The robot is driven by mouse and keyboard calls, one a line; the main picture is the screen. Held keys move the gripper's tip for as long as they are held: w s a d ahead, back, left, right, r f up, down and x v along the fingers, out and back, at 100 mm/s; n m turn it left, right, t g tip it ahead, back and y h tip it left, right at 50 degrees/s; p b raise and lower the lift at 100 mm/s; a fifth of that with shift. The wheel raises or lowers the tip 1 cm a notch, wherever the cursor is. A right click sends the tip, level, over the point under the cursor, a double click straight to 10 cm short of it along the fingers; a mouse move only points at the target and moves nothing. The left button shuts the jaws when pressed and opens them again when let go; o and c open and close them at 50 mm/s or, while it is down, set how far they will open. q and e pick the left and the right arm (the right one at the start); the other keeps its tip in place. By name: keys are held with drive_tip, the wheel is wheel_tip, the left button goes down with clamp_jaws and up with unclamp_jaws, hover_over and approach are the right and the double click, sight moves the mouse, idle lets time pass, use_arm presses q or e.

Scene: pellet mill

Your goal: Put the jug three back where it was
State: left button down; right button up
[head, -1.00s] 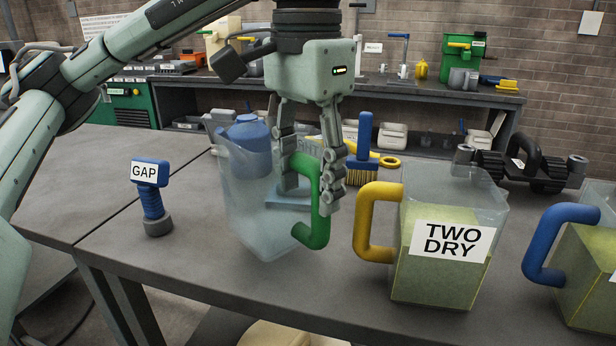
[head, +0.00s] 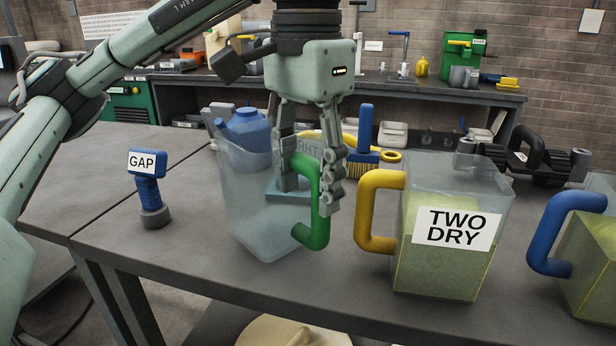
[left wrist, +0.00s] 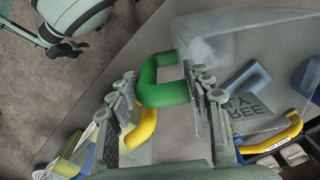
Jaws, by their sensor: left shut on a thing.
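Jug three is a clear, empty-looking jug (head: 258,225) with a green handle (head: 320,200). My left gripper (head: 309,192) comes from above and is shut on that handle. The jug is roughly upright at the bench's front middle; I cannot tell whether its base touches the bench. In the left wrist view the green handle (left wrist: 165,92) lies between the fingers, and the clear jug wall (left wrist: 215,45) shows beyond. Part of a label ending in "REE" is readable there, upside down.
A jug labelled "TWO DRY" (head: 440,260) with a yellow handle stands close right. A blue-handled jug (head: 590,250) is at the right edge. A blue "GAP" marker (head: 150,190) stands left. A blue container (head: 245,135) and brush (head: 365,145) are behind. Bench is clear around the marker.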

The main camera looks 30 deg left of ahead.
use_arm(q)
drive_tip(key=shift+f+b, duration=0.3)
drive_tip(key=shift+f, duration=0.1)
drive_tip(key=shift+f+b, duration=0.5)
drive_tip(key=shift+f, duration=0.15)
idle(0.6)
unclamp_jaws()
idle(0.5)
idle(0.4)
